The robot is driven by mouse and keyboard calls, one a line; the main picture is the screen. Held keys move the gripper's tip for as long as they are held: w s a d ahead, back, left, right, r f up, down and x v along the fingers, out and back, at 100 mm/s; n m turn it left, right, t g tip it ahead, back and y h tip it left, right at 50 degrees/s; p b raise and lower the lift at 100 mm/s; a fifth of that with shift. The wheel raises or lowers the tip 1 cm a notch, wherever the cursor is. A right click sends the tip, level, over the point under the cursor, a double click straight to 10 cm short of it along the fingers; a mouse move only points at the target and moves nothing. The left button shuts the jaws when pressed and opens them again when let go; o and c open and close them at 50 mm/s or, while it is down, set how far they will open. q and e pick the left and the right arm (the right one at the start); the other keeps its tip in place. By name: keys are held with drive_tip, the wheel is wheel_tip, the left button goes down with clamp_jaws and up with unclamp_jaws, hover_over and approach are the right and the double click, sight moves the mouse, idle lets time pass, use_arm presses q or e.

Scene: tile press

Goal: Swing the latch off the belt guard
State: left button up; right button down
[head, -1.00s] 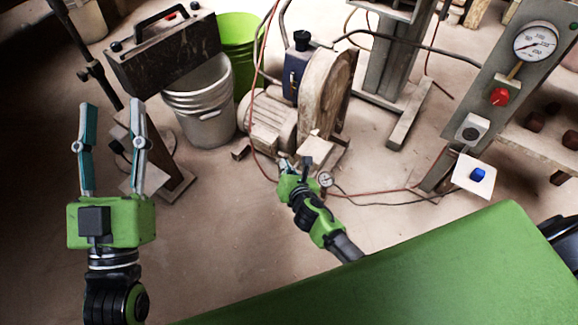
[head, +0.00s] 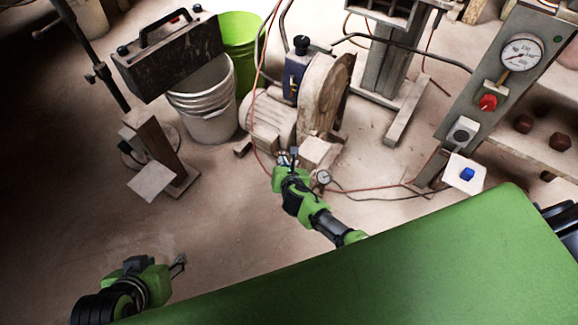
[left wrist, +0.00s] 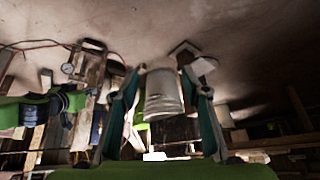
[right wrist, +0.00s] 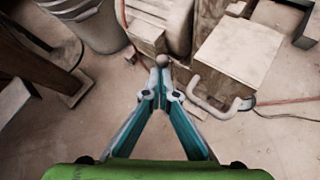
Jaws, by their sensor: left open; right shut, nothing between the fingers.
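The belt guard (head: 318,95) is a tall, rounded, worn brown housing beside the motor (head: 272,122), in the middle of the head view. My right gripper (head: 287,158) is shut and empty, low in front of the motor and the pale block (head: 316,152) at the guard's foot. In the right wrist view, a small round knob (right wrist: 162,61) appears at my closed fingertips; I cannot tell whether they touch it. A bent grey handle (right wrist: 226,104) sits right of them by the block. I cannot tell which part is the latch. My left gripper (head: 181,263) is open and empty, low at the left.
A white bucket (head: 207,112) and a green bin (head: 239,35) stand left of the motor. A small post (head: 155,140) stands further left. A gauge panel (head: 490,95) stands right.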

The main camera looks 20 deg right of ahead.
use_arm(q)
drive_tip(key=shift+s+a+g+p, duration=0.75)
drive_tip(key=shift+s+g+p, duration=0.55)
drive_tip(key=shift+s, duration=1.45)
drive_tip(key=s+p+x, duration=0.1)
drive_tip(key=p+x, duration=0.1)
drive_tip(key=x, duration=0.6)
drive_tip(key=shift+f+g+y, duration=0.2)
drive_tip(key=shift+g+y, duration=0.1)
use_arm(e)
drive_tip(key=shift+w+a+r+n+g+h, duration=0.4)
drive_tip(key=shift+w+a+r+g, duration=0.15)
drive_tip(key=shift+w+a+g, duration=0.25)
use_arm(q)
drive_tip(key=shift+w+p, duration=0.1)
drive_tip(key=shift+p, duration=0.2)
use_arm(e)
drive_tip(key=shift+w+d+r, duration=0.1)
drive_tip(key=shift+w+r, duration=0.05)
drive_tip(key=shift+w, duration=0.05)
use_arm(q)
wheel_tip(320, 180, down, 6)
drive_tip(key=p, duration=0.1)
drive_tip(key=shift+s, duration=0.5)
use_arm(e)
drive_tip(key=v, duration=1.3)
drive_tip(key=shift+w+d+r, duration=0.15)
drive_tip(key=shift+w+r, duration=0.15)
drive_tip(key=shift+r, duration=0.05)
